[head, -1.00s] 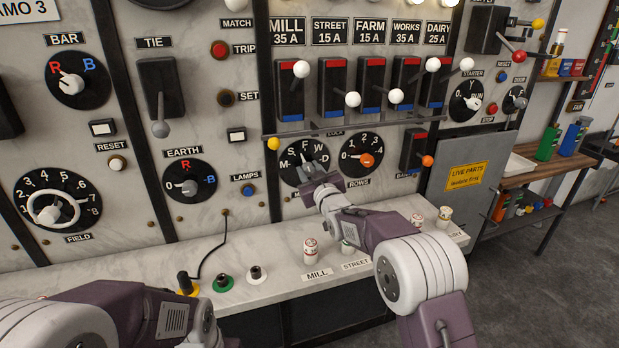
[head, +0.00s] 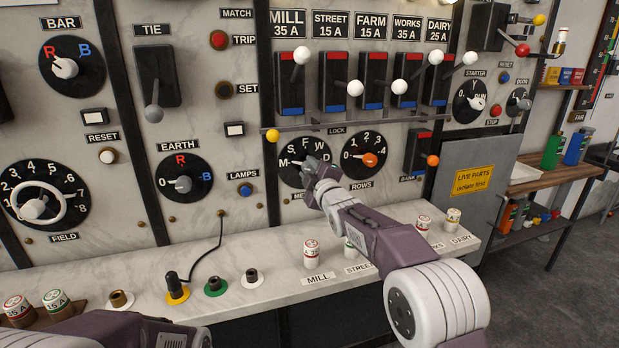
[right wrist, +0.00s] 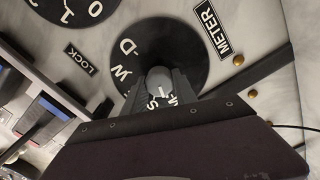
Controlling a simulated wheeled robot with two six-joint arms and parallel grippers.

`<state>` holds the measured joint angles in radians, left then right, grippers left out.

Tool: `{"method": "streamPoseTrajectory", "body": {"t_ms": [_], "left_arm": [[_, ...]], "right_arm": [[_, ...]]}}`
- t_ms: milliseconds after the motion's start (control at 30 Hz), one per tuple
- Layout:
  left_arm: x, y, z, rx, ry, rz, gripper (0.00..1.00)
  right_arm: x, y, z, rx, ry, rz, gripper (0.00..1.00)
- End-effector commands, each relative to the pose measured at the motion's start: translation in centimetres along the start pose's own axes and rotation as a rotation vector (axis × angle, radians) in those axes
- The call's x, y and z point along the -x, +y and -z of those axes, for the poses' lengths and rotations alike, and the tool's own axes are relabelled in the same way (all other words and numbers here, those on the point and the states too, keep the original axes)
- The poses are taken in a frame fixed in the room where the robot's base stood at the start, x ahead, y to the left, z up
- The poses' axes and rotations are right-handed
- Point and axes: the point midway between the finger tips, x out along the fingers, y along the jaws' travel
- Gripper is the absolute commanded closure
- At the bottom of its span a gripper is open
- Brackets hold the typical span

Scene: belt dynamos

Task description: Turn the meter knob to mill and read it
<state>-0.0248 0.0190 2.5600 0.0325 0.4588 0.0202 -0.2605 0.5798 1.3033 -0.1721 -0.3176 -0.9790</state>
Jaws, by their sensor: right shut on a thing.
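The meter dial (head: 290,176) is a black disc with white letters M, S, F, W and D, low on the marble panel. My right gripper (head: 312,166) reaches it from the lower right and covers part of its face. In the right wrist view, the grey meter knob (right wrist: 158,79) sits between the two fingers, which are shut on it. A white mark on the knob faces the S and M side; its exact letter is hard to tell. The METER plate (right wrist: 209,30) is beside the dial. My left gripper is not in view; only my left arm shows at the bottom.
The rows dial (head: 364,160) with its orange knob is just right of the meter dial. A rail (head: 340,125) runs above. Fuses, including one by the MILL label (head: 318,278), stand on the marble ledge (head: 260,302). A black cable (head: 215,250) hangs left.

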Motion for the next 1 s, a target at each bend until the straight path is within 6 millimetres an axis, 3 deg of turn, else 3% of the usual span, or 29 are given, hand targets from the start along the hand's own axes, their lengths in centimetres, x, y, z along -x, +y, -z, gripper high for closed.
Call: {"method": "streamPoseTrajectory", "body": {"t_ms": [300,933,967,1000], "left_arm": [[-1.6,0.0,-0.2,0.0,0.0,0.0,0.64],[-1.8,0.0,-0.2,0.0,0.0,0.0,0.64],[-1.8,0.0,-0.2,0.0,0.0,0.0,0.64],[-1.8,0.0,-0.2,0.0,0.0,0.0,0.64]], "right_arm": [[0.0,-0.3,-0.1,0.14,-0.001,0.003,1.0],[0.0,-0.2,-0.1,0.184,-0.001,0.005,1.0],[0.0,-0.2,-0.1,0.184,-0.001,0.005,0.61],[0.0,-0.2,-0.1,0.183,-0.001,0.004,0.5]]}}
